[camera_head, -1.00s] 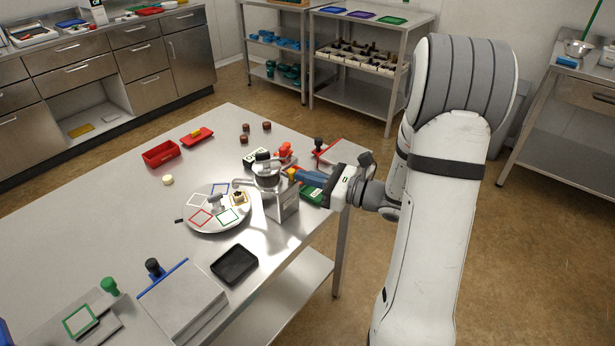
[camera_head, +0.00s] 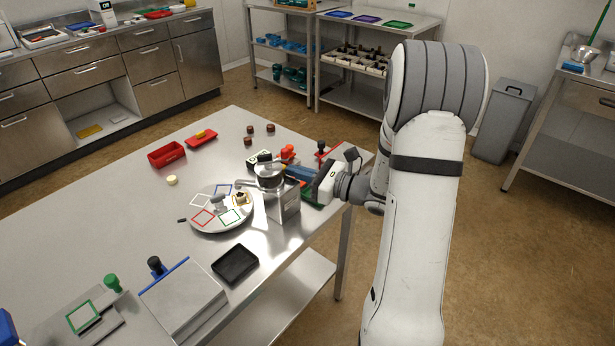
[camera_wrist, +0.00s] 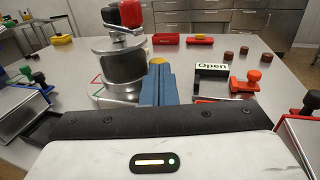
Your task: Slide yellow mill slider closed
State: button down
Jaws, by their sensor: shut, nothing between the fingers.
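The mill (camera_head: 284,204) is a metal block with a round hopper on top, near the table's right edge. In the wrist view its cylinder (camera_wrist: 122,66) stands left of my fingers, with a crank with black and red knobs above it. The yellow slider knob (camera_wrist: 157,61) shows just beyond my blue fingertips, beside the cylinder. My gripper (camera_head: 288,169) is shut and empty, its fingers pointing left at the mill's side. It also shows in the wrist view (camera_wrist: 157,72). Whether the fingertips touch the knob, and how far the slider is in, I cannot tell.
An "Open" sign (camera_wrist: 212,66) and a red-knobbed stamp (camera_wrist: 246,84) stand right of my fingers. A round plate (camera_head: 207,228) with coloured squares lies left of the mill. A black tray (camera_head: 235,264) lies in front.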

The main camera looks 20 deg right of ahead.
jog(key=v, duration=1.4)
jog(key=s+a+r+n+g+h+p, duration=0.2)
jog(key=s+a+n+g, duration=0.35)
jog(key=a+n, duration=0.2)
jog(key=s+a+r+n+g+h+p, duration=0.1)
jog(key=s+a+r+n+g+p, duration=0.1)
jog(key=s+a+n+g, duration=0.5)
jog(key=s+d+r+n+t+h+p, duration=0.1)
jog(key=s+r+n+t+h+p, duration=0.2)
jog(key=r+n+h, duration=0.3)
jog(key=n+h, duration=0.4)
jog(key=n, duration=0.2)
jog(key=shift+d+r, duration=0.2)
jog(key=shift+d, duration=0.1)
